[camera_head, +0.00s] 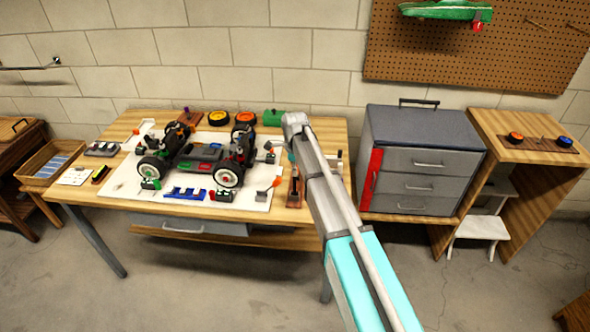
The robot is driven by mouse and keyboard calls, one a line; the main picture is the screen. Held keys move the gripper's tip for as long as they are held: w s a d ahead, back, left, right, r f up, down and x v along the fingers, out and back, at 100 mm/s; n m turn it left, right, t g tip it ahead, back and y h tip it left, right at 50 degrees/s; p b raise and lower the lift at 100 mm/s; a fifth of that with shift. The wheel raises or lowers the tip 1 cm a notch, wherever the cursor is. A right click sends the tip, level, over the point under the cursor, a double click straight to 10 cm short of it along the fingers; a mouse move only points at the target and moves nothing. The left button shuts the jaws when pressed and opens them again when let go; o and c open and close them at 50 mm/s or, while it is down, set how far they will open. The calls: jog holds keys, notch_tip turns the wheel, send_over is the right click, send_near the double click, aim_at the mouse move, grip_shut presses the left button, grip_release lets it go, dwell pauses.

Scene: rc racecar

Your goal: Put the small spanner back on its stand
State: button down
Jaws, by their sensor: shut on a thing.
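My gripper (295,172) points down at the right end of the workbench, partly hidden by my own arm. It is shut on a thin tool, taken to be the small spanner; the tool is too small and covered to make out clearly. Just below it, a small brown wooden stand (294,201) sits at the bench's right side, beside the white mat. I cannot tell whether the tool touches the stand.
The workbench (225,214) bears an RC car chassis (205,152) on a white mat (118,187) with several small parts. A grey drawer cabinet (420,140) stands right of my arm. Orange and yellow wheels (245,118) lie at the back.

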jog(key=shift+f+b, duration=0.35)
jog(key=c, duration=0.5)
grip_release()
jog(key=shift+c, duration=0.2)
jog(key=shift+r, duration=0.2)
notch_tip(320, 180, up, 9)
jog(key=p, duration=0.9)
jog(key=shift+f, duration=0.15)
dwell(0.6)
jog(key=s+d+n, duration=1.8)
jog(key=s+d, duration=0.5)
jog(key=s, duration=0.2)
jog(key=shift+s, duration=0.4)
